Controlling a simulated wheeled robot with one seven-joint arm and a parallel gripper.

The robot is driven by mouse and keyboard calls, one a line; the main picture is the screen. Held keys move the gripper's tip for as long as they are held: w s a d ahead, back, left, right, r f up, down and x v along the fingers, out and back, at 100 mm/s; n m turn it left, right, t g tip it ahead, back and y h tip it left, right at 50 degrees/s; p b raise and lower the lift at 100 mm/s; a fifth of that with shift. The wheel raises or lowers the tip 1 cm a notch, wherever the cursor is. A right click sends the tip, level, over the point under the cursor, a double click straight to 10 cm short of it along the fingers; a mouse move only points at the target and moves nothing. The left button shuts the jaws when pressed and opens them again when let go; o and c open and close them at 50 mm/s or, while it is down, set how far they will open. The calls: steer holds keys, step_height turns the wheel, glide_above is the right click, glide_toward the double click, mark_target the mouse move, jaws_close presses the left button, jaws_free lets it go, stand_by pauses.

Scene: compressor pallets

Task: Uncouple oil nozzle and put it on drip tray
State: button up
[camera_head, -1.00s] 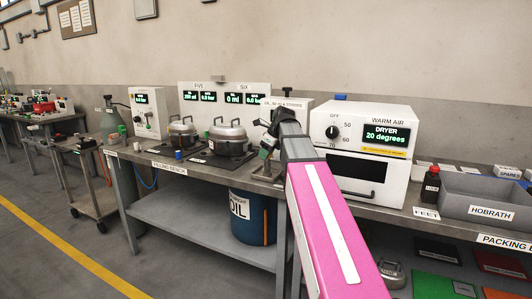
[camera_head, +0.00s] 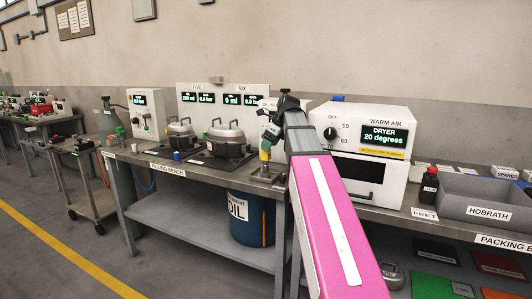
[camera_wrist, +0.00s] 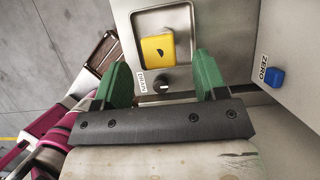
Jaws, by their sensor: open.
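The oil nozzle, which I take to be the yellow block (camera_wrist: 158,48), rests on a grey metal drip tray (camera_wrist: 183,20). In the head view the yellow nozzle (camera_head: 265,155) shows just below my gripper, over the tray (camera_head: 266,177) on the filling bench. My gripper (camera_wrist: 157,82) is open, with its two green fingers apart and nothing between them. The nozzle lies beyond the fingertips, clear of both. In the head view my gripper (camera_head: 270,132) is partly hidden by my arm.
Two metal pots (camera_head: 226,139) stand on the bench left of my gripper. The warm air dryer (camera_head: 362,150) stands close on the right. A blue button (camera_wrist: 274,77) marked ZERO is on a panel at the right of the wrist view. A blue oil drum (camera_head: 251,217) is below.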

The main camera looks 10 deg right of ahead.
steer(key=shift+v, duration=2.45)
